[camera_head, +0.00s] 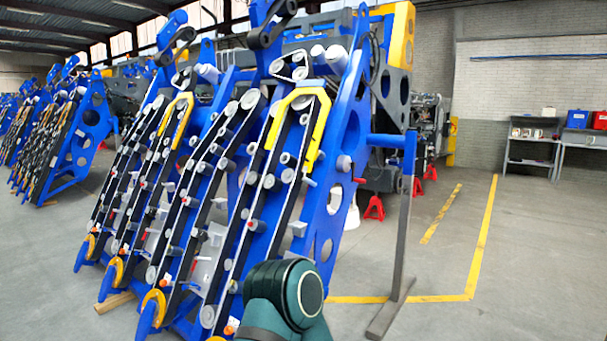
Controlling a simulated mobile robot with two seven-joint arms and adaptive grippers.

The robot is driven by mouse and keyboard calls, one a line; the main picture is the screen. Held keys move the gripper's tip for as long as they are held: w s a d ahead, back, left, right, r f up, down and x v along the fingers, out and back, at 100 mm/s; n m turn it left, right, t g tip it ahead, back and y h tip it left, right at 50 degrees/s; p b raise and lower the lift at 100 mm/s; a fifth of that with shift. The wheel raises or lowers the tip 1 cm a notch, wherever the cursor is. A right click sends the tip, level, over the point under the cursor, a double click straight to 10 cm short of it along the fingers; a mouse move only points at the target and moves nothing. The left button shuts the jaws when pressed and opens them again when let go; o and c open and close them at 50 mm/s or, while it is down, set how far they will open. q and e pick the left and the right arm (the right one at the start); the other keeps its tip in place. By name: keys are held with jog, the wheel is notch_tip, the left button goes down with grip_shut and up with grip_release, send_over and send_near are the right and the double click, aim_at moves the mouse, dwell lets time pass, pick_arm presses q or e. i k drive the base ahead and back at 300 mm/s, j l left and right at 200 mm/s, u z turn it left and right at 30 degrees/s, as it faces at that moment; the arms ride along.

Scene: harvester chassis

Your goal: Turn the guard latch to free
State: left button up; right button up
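The blue harvester chassis (343,125) stands tilted across the middle of the view, with belts, grey rollers and chain runs along its sloping frames. A yellow guard (323,125) arches over the upper part of the right-hand belt run, and a second yellow guard (183,113) sits further left. Neither of my grippers is in view; only a dark green arm link of mine shows at the bottom.
A grey upright post (404,230) on a flat foot stands right of the chassis. Red stands (374,208) support the machine behind. Yellow floor lines (482,235) mark open floor at right. A grey shelf (532,150) and blue and red bins (577,119) stand by the wall.

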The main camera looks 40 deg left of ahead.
aim_at(301, 177)
jog(key=i+j+u, duration=0.1)
jog(key=i+j, duration=0.95)
